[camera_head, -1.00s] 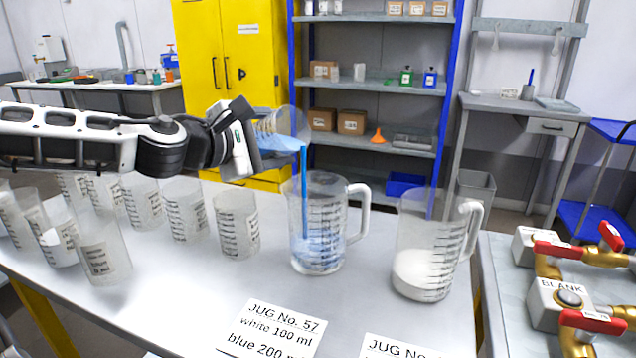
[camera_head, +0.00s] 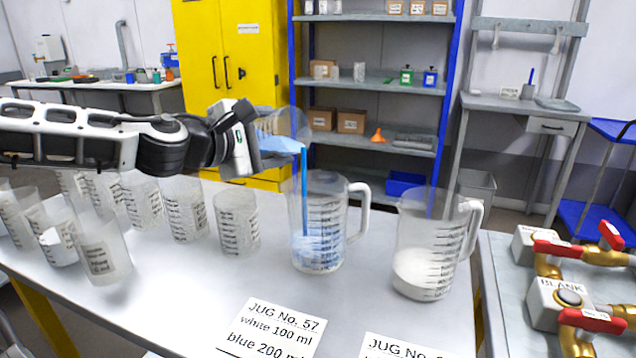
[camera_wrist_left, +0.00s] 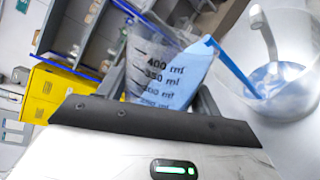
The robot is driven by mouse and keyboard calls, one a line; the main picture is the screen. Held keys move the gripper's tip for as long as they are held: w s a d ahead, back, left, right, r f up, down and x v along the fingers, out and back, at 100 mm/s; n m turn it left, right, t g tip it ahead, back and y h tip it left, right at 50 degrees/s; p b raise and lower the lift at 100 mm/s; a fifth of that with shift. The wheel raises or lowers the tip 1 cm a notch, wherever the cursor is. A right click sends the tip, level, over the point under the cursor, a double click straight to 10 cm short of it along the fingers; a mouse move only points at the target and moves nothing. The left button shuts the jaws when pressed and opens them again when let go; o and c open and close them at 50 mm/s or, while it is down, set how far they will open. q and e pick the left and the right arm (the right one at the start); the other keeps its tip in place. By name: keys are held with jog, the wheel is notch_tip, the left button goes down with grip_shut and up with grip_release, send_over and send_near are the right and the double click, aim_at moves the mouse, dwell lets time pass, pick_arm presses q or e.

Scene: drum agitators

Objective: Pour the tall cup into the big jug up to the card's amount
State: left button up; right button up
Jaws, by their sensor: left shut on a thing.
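My left gripper (camera_head: 262,147) is shut on a tall clear cup (camera_head: 292,122), tilted to the right above the jug. Blue liquid runs from the cup's lip in a thin stream (camera_head: 304,190) into the big jug (camera_head: 342,190). In the left wrist view the cup (camera_wrist_left: 146,62) shows ml marks and blue liquid inside; the jug (camera_wrist_left: 300,110) holds blue liquid at its bottom. In the head view the jug has a shallow pale blue layer (camera_head: 318,254). The card (camera_head: 272,330) in front reads JUG No. 57, white 100 ml, blue 200 ml. My right gripper is out of view.
A second jug (camera_head: 428,240) with white contents stands to the right, with another card (camera_head: 395,347) in front, partly cut off. Several clear cups (camera_head: 238,222) stand on the left of the table. Valves with red handles (camera_head: 592,320) are at the right.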

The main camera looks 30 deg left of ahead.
pick_arm(q)
jog(key=shift+f+m, duration=0.15)
jog(key=shift+m, duration=0.15)
dwell(1.1)
